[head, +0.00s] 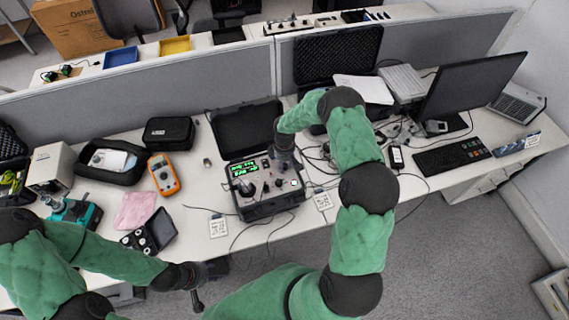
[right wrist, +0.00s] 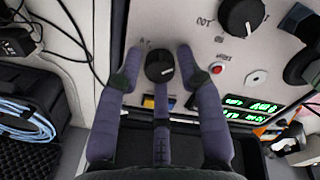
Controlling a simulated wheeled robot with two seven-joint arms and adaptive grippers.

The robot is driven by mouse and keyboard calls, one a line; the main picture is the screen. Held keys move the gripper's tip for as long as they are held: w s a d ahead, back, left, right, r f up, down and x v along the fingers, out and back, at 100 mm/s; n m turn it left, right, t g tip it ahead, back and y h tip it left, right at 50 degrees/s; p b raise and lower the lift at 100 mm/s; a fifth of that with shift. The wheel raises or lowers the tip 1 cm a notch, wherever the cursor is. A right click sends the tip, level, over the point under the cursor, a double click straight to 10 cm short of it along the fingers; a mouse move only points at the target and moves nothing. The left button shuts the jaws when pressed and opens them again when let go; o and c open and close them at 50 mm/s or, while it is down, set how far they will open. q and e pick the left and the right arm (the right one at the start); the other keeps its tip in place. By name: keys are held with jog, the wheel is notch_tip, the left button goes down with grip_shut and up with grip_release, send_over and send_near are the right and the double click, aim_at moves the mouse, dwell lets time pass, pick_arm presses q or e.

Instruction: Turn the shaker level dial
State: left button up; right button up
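The shaker unit (head: 244,208) is an open black case with a light panel, green lit displays, knobs and sockets. In the right wrist view a small black dial (right wrist: 159,66) with a white pointer mark sits between the purple fingers of my right gripper (right wrist: 160,58). The fingers are spread around it, with gaps visible at both sides; I cannot tell whether the lower finger touches it. A larger black dial (right wrist: 241,16) is to the right. In the head view my right gripper (head: 284,160) is over the panel. My left gripper (head: 212,283) is open and empty near the desk's front edge.
An orange multimeter (head: 163,174), a pink cloth (head: 136,210) and a small black case (head: 168,133) lie left of the unit. Cables run around it. A monitor (head: 470,92) and keyboard (head: 453,156) stand at right. A grey partition (head: 190,84) is behind.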

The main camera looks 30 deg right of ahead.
grip_shut()
jog(key=shift+f+m+b, duration=0.2)
jog(key=shift+m+b, duration=0.5)
jog(key=shift+b, duration=0.35)
jog(key=m+b, duration=0.6)
jog(key=shift+b, duration=0.3)
jog(key=m+b, duration=0.2)
jog(key=m, duration=0.1)
jog(key=shift+r+m+b, duration=0.1)
jog(key=shift+m+b, duration=0.85)
jog(key=shift+m, duration=0.35)
